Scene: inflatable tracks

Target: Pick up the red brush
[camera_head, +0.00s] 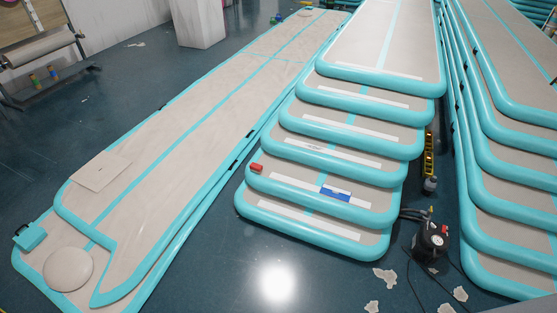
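A small red object (256,168), which may be the red brush, lies at the left edge of one of the lower steps of the stacked grey and teal inflatable tracks (310,190). It is too small to make out bristles or a handle. Neither of my grippers shows in the head view, and nothing touches the red object.
A blue and white item (335,194) lies on the same stack. A black pump (430,240) with hoses stands right of it, near a yellow level (429,155). A long track (180,140) lies left. The dark floor in front is mostly clear, with pale scraps (384,277).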

